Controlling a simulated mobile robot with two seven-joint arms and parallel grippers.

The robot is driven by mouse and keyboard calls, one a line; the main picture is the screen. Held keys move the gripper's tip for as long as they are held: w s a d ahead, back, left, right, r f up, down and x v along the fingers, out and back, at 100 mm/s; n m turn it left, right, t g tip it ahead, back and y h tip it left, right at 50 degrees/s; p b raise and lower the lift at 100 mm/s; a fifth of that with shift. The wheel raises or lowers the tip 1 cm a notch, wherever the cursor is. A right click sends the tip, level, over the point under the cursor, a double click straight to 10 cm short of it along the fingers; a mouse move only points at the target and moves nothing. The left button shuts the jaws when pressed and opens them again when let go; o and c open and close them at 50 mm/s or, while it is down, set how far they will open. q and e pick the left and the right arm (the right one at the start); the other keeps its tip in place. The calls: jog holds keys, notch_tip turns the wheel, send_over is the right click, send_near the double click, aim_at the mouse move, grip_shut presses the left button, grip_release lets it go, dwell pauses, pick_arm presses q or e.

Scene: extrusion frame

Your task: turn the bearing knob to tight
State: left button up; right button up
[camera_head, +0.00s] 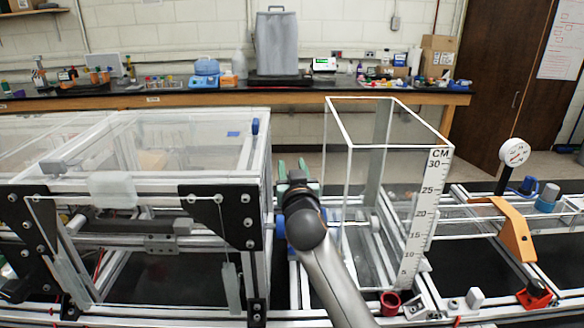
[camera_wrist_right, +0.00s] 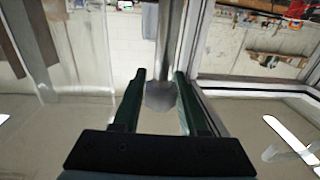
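My right gripper (camera_head: 292,169) points away from me, its two green fingers apart, in the gap between the left clear box and the tall clear tank. In the right wrist view the fingers (camera_wrist_right: 160,88) are open, with a grey rounded end of a post (camera_wrist_right: 161,97) showing between them; I cannot tell whether it lies within reach or beyond. A blue round part (camera_head: 281,226) shows beside my right wrist, partly hidden by it. I cannot tell for sure which part is the bearing knob, nor read a tight mark. My left gripper is out of view.
The tall clear tank (camera_head: 432,210) with a centimetre scale stands close right of my arm. The left clear box (camera_head: 259,190) with its metal frame is close on the left. A red ring (camera_head: 390,302), an orange bracket (camera_head: 515,235) and a white dial (camera_head: 514,152) are farther right.

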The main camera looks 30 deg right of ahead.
grip_shut()
jog(key=shift+d+m+g+h+b, duration=0.2)
jog(key=shift+m+g+h+b, duration=0.4)
jog(key=shift+h+b, duration=0.4)
jog(key=shift+o, duration=2)
grip_release()
